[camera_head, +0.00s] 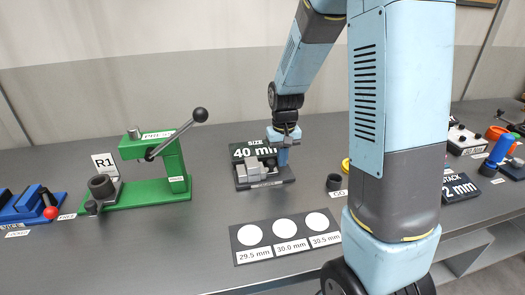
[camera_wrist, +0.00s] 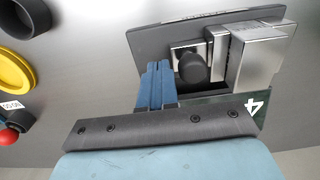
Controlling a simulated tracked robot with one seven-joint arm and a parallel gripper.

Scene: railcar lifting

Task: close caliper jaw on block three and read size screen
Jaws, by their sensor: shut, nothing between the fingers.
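The caliper (camera_head: 262,183) stands on a dark base near the middle of the table. Its screen (camera_head: 243,152) reads "SIZE 40 mm", with the right end partly covered by my gripper. In the wrist view the caliper shows a black round knob (camera_wrist: 194,67) on a silver jaw, with silver metal (camera_wrist: 262,60) beside it. I cannot tell which metal part is a block, or whether one is block three. My gripper (camera_head: 283,160) is shut and empty at the caliper's right rear; its blue fingers (camera_wrist: 157,72) are beside the knob in the wrist view.
A dark mat (camera_head: 240,261) with empty white circles marked 29.5, 30.0 and 30.5 mm lies in front. A green press (camera_head: 160,165) with a lever stands left. A black ring (camera_head: 334,182) is to the right. My arm hides part of the right side.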

